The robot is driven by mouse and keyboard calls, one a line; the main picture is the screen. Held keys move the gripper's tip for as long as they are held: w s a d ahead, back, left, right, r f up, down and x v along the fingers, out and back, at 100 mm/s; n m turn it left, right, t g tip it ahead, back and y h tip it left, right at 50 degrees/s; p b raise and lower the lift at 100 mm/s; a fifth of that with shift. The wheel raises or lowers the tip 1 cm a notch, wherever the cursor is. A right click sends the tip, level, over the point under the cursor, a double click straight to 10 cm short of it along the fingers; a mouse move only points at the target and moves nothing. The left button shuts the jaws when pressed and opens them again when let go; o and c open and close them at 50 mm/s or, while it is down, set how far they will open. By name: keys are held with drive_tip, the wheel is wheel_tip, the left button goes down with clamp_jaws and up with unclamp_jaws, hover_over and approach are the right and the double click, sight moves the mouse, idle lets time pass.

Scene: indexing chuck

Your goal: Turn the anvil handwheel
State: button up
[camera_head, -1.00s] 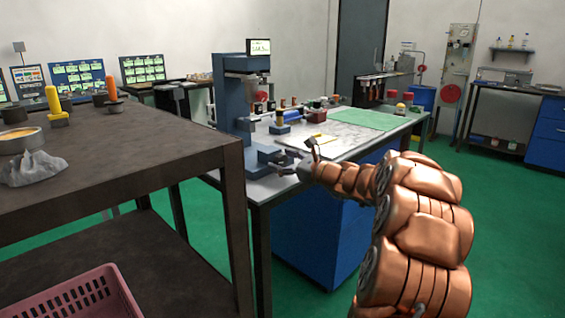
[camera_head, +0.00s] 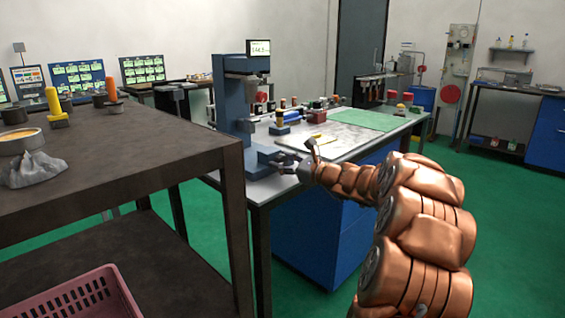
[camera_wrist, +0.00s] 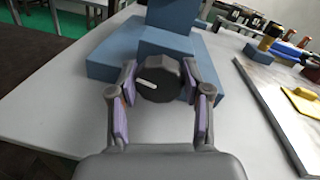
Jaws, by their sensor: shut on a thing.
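The anvil handwheel (camera_wrist: 158,80) is a dark, many-sided knob with a white mark on its face. It sits on the front of the blue machine base (camera_wrist: 105,62) in the wrist view. My gripper (camera_wrist: 159,88) has one finger on each side of the knob, and its pads are closed on it. The white mark slants slightly down to the right. In the head view my gripper (camera_head: 286,167) is at the front of the blue tester (camera_head: 236,95); the knob is too small to make out there.
The tester stands on a light worktop (camera_head: 262,188). A grey plate (camera_wrist: 268,105) with a yellow item (camera_wrist: 302,103) lies to the right in the wrist view. A dark bench (camera_head: 130,150) with a pink crate (camera_head: 75,300) stands on the left.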

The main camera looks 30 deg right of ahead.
drive_tip(key=shift+a+r+n, duration=0.1)
drive_tip(key=shift+r+n, duration=0.1)
drive_tip(key=shift+n, duration=0.1)
drive_tip(key=shift+f+p, duration=0.25)
drive_tip(key=shift+p, duration=0.15)
drive_tip(key=o, duration=1.1)
drive_tip(key=shift+o, duration=0.2)
drive_tip(key=shift+s, duration=0.1)
drive_tip(key=v, duration=1.2)
drive_tip(key=shift+r, duration=0.1)
